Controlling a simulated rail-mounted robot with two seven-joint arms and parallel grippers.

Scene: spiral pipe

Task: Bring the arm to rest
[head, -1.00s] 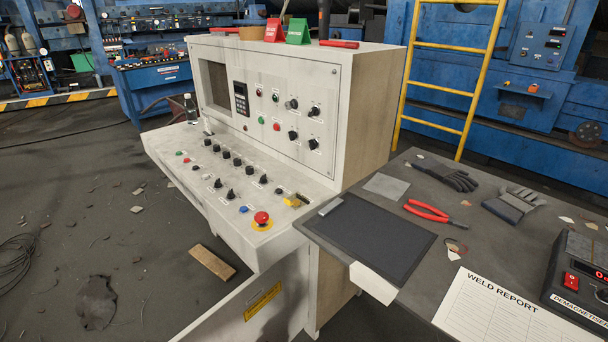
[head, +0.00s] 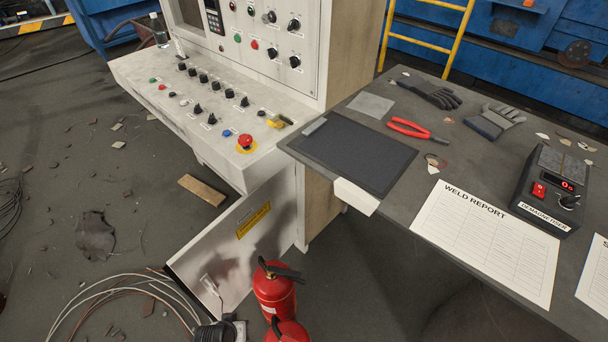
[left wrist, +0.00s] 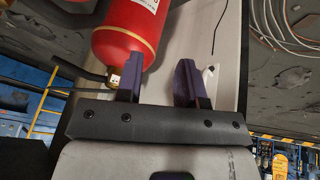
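My left gripper (left wrist: 159,74) shows in the left wrist view with its two dark purple fingers apart and nothing between them. A red fire extinguisher (left wrist: 128,35) lies behind its left finger in that view; I cannot tell how far apart they are. Neither gripper can be made out in the head view. My right gripper is not in view.
A white control console (head: 150,85) stands at centre left, with a red emergency button (head: 245,141). A dark workbench (head: 400,215) carries pliers (head: 415,130), gloves, a weld report (head: 480,235) and a demagnetiser (head: 552,195). Red extinguishers (head: 277,290) and loose cables (head: 110,300) are at the bottom.

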